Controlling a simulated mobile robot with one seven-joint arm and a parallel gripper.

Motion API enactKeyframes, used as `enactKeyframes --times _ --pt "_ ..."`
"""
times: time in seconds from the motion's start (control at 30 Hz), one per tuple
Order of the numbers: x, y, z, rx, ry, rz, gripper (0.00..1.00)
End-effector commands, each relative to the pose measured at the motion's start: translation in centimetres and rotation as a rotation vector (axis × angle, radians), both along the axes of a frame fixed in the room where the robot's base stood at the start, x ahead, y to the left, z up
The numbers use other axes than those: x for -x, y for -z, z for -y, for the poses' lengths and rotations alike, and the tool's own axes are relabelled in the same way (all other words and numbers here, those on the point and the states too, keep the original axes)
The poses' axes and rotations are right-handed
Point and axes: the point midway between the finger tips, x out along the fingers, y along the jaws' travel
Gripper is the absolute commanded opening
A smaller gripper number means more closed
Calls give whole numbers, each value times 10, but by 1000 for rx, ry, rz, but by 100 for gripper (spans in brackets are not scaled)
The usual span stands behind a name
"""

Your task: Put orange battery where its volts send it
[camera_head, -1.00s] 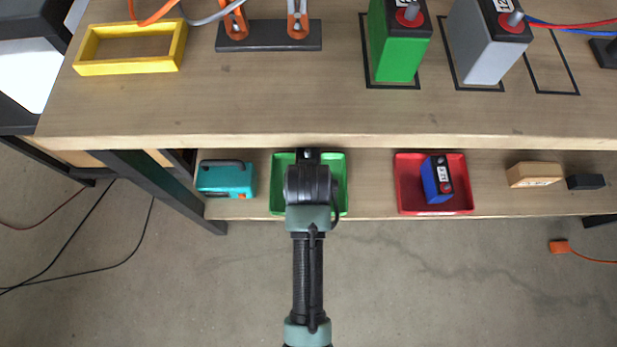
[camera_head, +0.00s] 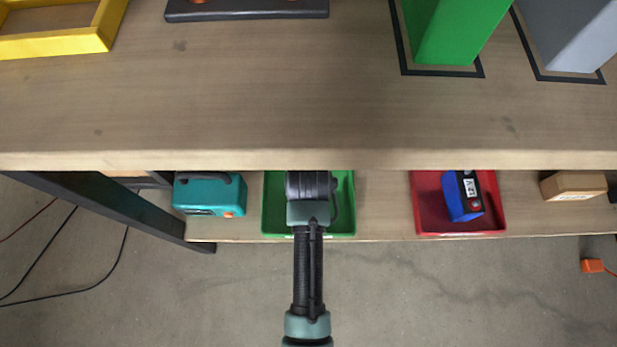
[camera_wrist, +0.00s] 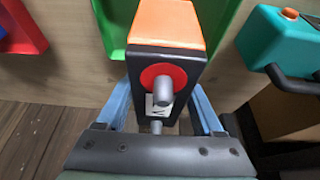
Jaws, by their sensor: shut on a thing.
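The orange battery (camera_wrist: 168,24) has an orange body and a black top with a red ring, grey terminals and a white label, only partly visible; its voltage is not readable. My gripper (camera_wrist: 160,104) is shut on it, with a blue finger on each side. Behind it in the wrist view is the green tray (camera_wrist: 113,22). In the head view my wrist is over this green tray (camera_head: 346,220) on the lower shelf, and the battery is hidden.
The tabletop (camera_head: 280,115) overhangs the shelf. A teal box (camera_head: 208,195) stands left of the green tray, a wooden block (camera_head: 573,186) right of the red one.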

Motion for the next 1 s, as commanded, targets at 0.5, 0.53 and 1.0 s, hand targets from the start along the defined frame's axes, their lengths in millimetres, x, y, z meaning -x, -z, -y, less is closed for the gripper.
enactKeyframes --times 0.5,0.53,1.0 --pt "-2 53 0 0 0 8 0" --pt "-3 56 0 0 0 8 0" --pt "-3 95 0 0 0 10 0"
